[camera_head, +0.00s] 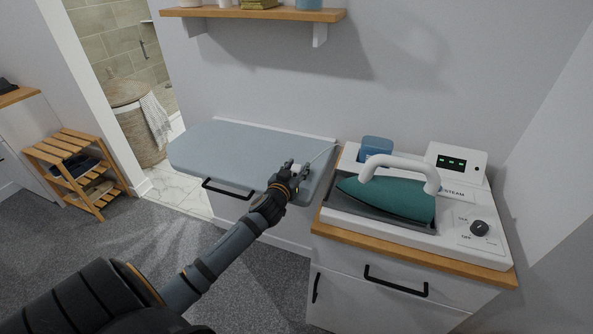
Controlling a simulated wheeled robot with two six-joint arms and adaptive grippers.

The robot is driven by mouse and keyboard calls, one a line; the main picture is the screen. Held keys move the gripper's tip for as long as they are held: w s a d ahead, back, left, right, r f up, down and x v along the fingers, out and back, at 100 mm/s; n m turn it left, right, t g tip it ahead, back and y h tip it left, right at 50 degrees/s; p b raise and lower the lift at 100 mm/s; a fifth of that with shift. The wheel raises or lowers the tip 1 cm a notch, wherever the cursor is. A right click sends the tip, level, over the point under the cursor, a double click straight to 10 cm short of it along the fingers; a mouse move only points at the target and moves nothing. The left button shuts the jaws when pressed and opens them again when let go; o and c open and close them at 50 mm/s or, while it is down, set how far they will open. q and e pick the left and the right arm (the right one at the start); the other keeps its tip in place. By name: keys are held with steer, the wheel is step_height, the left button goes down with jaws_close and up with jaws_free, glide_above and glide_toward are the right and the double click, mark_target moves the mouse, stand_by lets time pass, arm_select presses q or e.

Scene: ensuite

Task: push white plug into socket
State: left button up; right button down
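My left gripper (296,168) is over the right end of the blue-grey ironing board (225,150), its two fingertips a little apart. A small pale thing shows between or just behind the fingertips; it may be the white plug, but it is too small to tell whether I grip it. A thin pale cord (322,154) runs from beside the fingertips up toward the wall and the steam station. I cannot make out a socket in this view. My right gripper is not in view.
A white steam station (478,247) with a green iron (392,200) stands on a wood-topped cabinet (414,259) at right. A blue container (376,147) is behind the iron. A shelf (240,14) is above the board. A slatted rack (75,165) stands at left.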

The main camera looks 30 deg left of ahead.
arm_select(q)
jaws_close()
steer(key=shift+r, duration=0.1)
